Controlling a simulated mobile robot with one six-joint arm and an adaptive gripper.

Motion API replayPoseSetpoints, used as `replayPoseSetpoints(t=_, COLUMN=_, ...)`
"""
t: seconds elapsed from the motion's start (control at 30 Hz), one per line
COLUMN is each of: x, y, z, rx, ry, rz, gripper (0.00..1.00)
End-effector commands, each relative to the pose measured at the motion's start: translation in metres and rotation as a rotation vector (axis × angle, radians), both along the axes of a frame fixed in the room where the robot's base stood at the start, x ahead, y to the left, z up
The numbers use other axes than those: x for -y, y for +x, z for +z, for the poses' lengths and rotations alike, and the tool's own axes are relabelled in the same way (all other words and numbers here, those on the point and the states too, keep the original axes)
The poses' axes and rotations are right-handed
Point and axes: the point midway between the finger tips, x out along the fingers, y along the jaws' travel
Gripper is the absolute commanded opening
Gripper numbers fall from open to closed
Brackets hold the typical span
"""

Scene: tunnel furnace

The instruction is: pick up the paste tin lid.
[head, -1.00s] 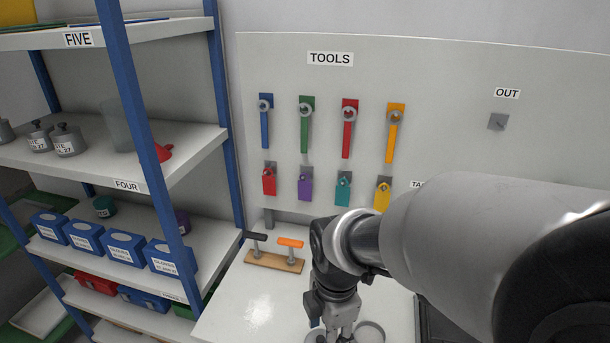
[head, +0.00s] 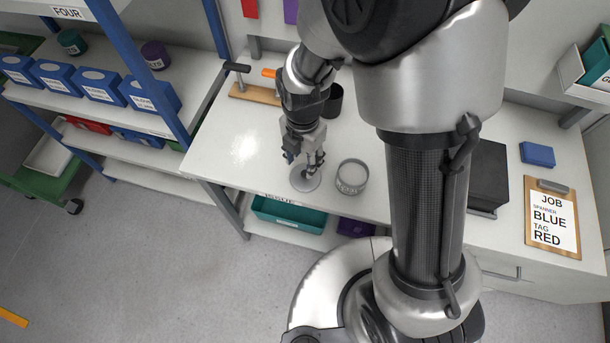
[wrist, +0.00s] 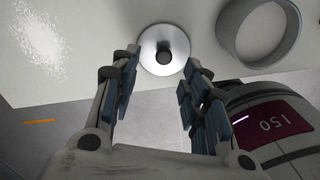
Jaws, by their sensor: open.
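The paste tin lid (head: 305,179) is a flat round grey disc lying on the white bench near its front edge. In the wrist view the lid (wrist: 150,50) shows a dark round knob at its centre. The open paste tin (head: 352,178) stands just right of the lid, and its round rim (wrist: 222,38) shows at the upper right of the wrist view. My gripper (head: 309,163) points down over the lid, and its fingers partly hide it in the head view. In the wrist view my gripper (wrist: 160,78) is open and empty, with the lid ahead between its fingertips.
A wooden rack (head: 255,94) with black and orange handles and a dark cup (head: 333,101) stand behind my gripper. A black box (head: 488,175), blue block (head: 537,154) and clipboard (head: 553,215) lie to the right. Left of the lid the bench (head: 225,135) is clear.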

Motion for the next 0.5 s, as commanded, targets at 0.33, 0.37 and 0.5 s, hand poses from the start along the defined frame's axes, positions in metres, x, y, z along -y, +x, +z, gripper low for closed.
replayPoseSetpoints(t=0.33, x=0.002, y=-0.002, z=-0.026, rx=-0.001, ry=0.0, rz=-0.001, gripper=0.42)
replayPoseSetpoints(t=0.37, x=0.003, y=-0.003, z=-0.031, rx=-0.002, ry=-0.001, rz=-0.001, gripper=0.42)
replayPoseSetpoints(t=0.5, x=0.004, y=-0.005, z=-0.053, rx=-0.002, ry=-0.001, rz=-0.001, gripper=0.42)
